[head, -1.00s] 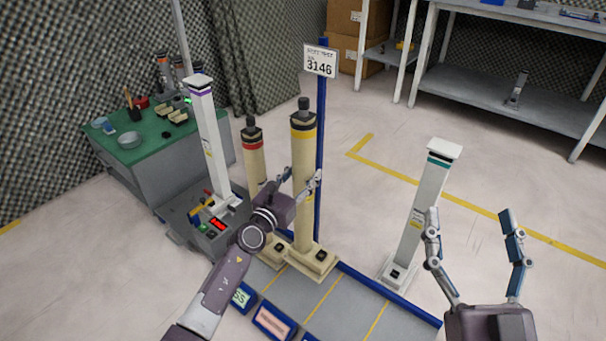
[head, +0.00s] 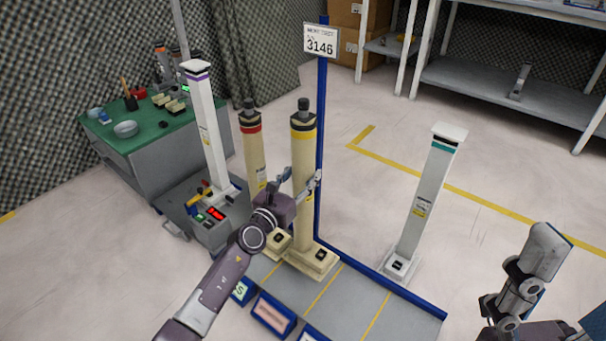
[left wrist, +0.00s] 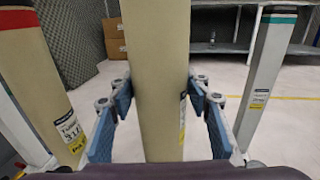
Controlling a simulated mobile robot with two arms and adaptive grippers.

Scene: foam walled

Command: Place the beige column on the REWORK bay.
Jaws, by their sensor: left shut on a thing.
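The beige column with a yellow band (head: 304,152) stands upright at the back of the grey bay platform (head: 338,300). My left gripper (head: 300,183) is shut on its shaft at mid-height; the left wrist view shows this column (left wrist: 156,80) between the finger pads. I cannot tell whether its base touches the platform. A second beige column with a red band (head: 253,150) stands just left of it. Yellow lines divide the platform into bays. A pinkish sign (head: 273,315) fronts one bay; its lettering is unreadable. My right gripper (head: 536,262) is at lower right, seen side-on, apart from everything.
A white column with a teal band (head: 425,200) stands at the platform's right. A white column with a purple band (head: 206,125) stands on a grey unit at left. A blue post (head: 322,120) bearing sign 3146 rises directly behind the held column. The platform's front middle is clear.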

